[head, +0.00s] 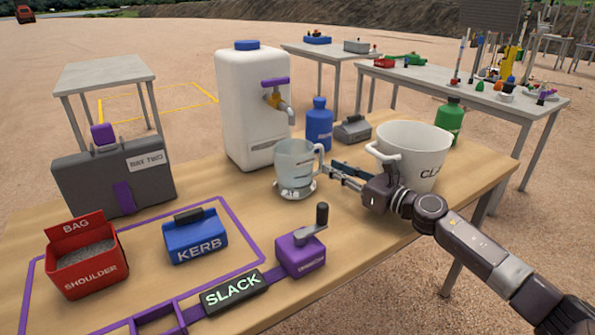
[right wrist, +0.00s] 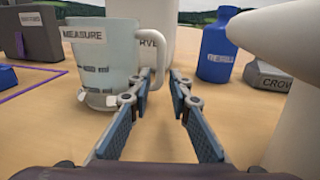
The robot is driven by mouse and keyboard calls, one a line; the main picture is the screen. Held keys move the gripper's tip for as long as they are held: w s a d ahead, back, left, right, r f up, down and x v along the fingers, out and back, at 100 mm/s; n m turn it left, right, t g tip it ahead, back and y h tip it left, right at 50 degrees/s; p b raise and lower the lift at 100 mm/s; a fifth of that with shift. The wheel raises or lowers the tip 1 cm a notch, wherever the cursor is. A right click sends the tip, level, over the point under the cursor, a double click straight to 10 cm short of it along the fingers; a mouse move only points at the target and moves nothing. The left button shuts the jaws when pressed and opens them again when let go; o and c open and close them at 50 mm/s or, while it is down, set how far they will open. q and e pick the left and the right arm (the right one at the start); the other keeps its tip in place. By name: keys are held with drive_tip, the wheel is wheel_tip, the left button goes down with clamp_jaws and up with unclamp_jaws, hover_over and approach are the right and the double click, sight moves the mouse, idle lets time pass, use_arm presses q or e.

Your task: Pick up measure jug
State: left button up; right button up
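The measure jug (head: 295,160) is a pale, see-through jug standing upright on a small base on the wooden table, below the tap of the white tank. In the right wrist view the jug (right wrist: 105,60) shows a MEASURE label, with its handle (right wrist: 160,50) on the right side. My right gripper (head: 340,175) is low over the table to the right of the jug, pointing at its handle. Its fingers (right wrist: 162,82) are apart and empty, with the handle just ahead near the left fingertip; contact cannot be told. My left gripper is not in view.
The white tank (head: 240,110) stands behind the jug. A white bucket (head: 425,145) is close by my right gripper. A blue bottle (head: 319,125) and grey block (head: 353,132) stand behind. A purple crank box (head: 300,252) is in front; bare table lies between.

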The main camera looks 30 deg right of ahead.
sight(321, 162)
drive_tip(key=shift+f+x, duration=0.2)
drive_tip(key=shift+x, duration=2.45)
drive_tip(key=shift+d, duration=0.1)
clamp_jaws()
